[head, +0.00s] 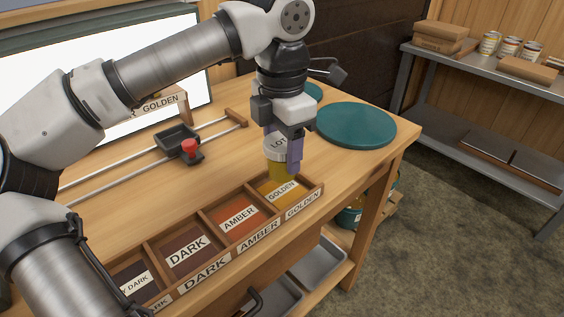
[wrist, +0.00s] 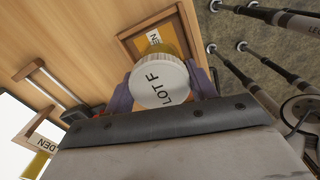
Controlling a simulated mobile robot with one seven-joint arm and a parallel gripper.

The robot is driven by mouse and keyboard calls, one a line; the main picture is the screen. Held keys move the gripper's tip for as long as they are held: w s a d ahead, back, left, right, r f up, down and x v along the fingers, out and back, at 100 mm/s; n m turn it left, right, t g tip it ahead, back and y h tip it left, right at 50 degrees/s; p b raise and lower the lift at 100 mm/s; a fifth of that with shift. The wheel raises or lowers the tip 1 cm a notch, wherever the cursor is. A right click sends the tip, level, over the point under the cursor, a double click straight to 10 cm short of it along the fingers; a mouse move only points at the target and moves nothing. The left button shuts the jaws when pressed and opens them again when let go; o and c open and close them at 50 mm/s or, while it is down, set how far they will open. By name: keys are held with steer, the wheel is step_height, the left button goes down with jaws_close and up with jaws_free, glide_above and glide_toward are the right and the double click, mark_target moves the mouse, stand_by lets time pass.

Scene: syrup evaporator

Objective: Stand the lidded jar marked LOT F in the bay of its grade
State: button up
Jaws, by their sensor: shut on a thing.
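The jar marked LOT F has a white lid (wrist: 160,84) and golden-yellow contents (head: 276,169). My gripper (head: 284,148) is shut on it, with purple fingers on both sides of the lid in the wrist view (wrist: 161,90). The jar looks upright. It is over the back part of the GOLDEN bay (head: 303,203), the right-end compartment of the wooden rack, which holds a yellow card. The same bay shows behind the jar in the wrist view (wrist: 127,42). I cannot tell whether the jar's base touches the bay floor.
The AMBER bay (head: 257,237), DARK bay (head: 205,273) and a partly hidden VERY DARK bay lie to the left. Behind are rails with a dark block (head: 177,138) and red knob (head: 190,148). A teal disc (head: 356,126) lies at right. A shelf with cans (head: 489,43) stands beyond.

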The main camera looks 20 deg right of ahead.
mark_target(282, 165)
steer(key=shift+f, duration=1.85)
steer(key=shift+f, duration=0.15)
steer(key=o, duration=1.2)
step_height(282, 165, up, 12)
steer(key=shift+r, duration=0.2)
